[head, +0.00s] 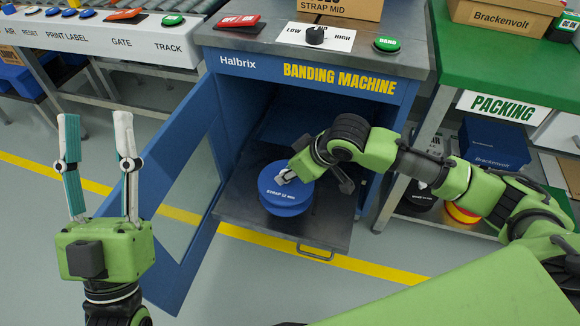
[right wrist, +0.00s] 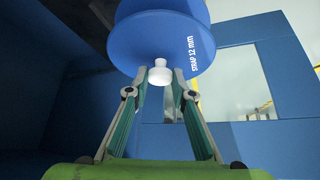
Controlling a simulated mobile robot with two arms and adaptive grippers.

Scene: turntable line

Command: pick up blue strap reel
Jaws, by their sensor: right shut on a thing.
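The blue strap reel (head: 287,195), marked "STRAP 12 MM", is on the pulled-out shelf (head: 318,226) of the banding machine's open cabinet. My right gripper (head: 285,178) reaches in from the right and is at the reel's top. In the right wrist view the blue reel (right wrist: 165,45) fills the top, and the fingers (right wrist: 160,76) are shut on its white knob (right wrist: 160,72). Whether the reel touches the shelf cannot be told. My left gripper (head: 97,145) is open and empty, pointing up, in front of the cabinet at the left.
The blue cabinet door (head: 160,205) with a window stands open at the left of the shelf. The banding machine (head: 330,75) has a steel top with controls. The green packing table (head: 490,65) is at the right, with a blue box (head: 492,145) and reels below.

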